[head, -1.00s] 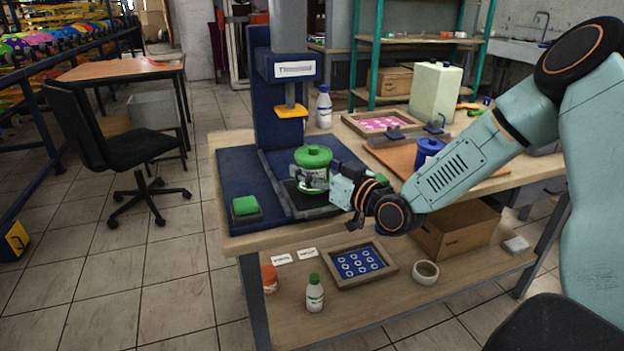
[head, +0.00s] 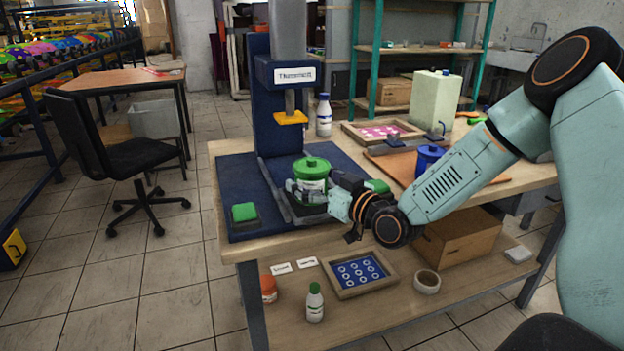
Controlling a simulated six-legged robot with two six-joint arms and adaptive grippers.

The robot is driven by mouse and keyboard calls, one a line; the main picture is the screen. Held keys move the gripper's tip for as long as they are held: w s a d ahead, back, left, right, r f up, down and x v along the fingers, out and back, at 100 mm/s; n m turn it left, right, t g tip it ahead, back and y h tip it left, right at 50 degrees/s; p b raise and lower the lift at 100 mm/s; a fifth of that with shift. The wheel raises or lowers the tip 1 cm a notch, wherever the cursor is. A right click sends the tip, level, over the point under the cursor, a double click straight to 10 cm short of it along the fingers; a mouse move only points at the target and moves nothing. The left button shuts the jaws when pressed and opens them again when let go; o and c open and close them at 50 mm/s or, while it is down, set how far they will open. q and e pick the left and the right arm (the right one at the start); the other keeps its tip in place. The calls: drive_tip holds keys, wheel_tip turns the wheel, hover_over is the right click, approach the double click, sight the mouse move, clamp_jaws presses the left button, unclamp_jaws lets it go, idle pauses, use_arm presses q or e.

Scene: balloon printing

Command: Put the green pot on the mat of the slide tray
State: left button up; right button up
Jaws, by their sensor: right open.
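The green pot (head: 312,168), with a green lid and a label on its clear body, stands upright on the slide tray (head: 277,192) below the blue press. The tray's dark mat under the pot is mostly hidden by the pot and my gripper. My right gripper (head: 312,190) comes in from the right, low at the pot. Its jaws are open, with a pale finger showing at the pot's left side and the wrist at its right. Whether the fingers touch the pot cannot be told. My left gripper is out of view.
The blue press (head: 290,72) with a yellow head (head: 290,118) rises behind the pot. A green button (head: 244,212) is at the left. A blue pot (head: 429,158), a pink-printed frame (head: 382,132) and a white bottle (head: 324,115) stand on the table.

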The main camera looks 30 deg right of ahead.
sight(324, 182)
drive_tip(key=shift+r, duration=0.25)
drive_tip(key=s+p, duration=0.2)
drive_tip(key=s+d+p, duration=0.1)
drive_tip(key=s+p, duration=0.1)
drive_tip(key=s, duration=0.1)
drive_tip(key=s+p, duration=0.4)
drive_tip(key=s, duration=0.1)
drive_tip(key=shift+d+p, duration=0.35)
drive_tip(key=shift+p, duration=0.05)
drive_tip(key=shift+s+d+f+p, duration=0.1)
drive_tip(key=shift+s+d+p, duration=0.05)
drive_tip(key=shift+s+p, duration=0.75)
idle(0.4)
